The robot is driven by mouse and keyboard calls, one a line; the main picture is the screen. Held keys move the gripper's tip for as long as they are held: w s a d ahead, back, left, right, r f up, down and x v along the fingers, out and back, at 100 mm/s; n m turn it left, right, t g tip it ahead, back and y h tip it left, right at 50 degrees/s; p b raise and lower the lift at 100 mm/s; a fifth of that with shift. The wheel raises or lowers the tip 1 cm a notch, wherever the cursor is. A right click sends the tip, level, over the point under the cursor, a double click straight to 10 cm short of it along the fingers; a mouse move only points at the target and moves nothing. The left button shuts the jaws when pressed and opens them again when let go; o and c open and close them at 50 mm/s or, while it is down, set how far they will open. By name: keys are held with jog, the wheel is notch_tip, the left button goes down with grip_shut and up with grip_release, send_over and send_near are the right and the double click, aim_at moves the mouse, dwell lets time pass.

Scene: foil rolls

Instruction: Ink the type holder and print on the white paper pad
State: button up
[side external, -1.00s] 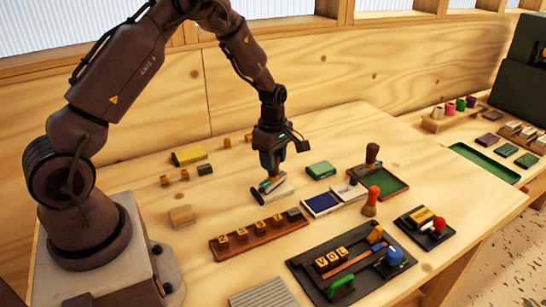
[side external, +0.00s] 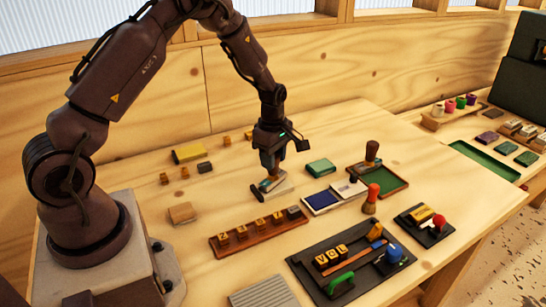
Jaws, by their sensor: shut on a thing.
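My gripper (side external: 270,176) points down near the middle of the table. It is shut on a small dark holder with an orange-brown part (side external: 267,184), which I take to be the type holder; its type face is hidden. The holder is right over a pale, low block (side external: 279,190), likely the white paper pad. I cannot tell whether they touch. An open ink pad with a dark blue face (side external: 321,202) lies to the right, with a whitish panel (side external: 348,187) beside it.
A wooden rack with lettered blocks (side external: 258,232) lies in front, and a dark tray of type and tools (side external: 350,262) front right. A green box (side external: 320,167), a red-handled tool (side external: 372,198) and a green-floored tray (side external: 392,184) stand to the right.

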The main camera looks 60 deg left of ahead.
dwell(0.4)
jog(key=shift+r, duration=3.5)
jog(key=shift+d, duration=0.1)
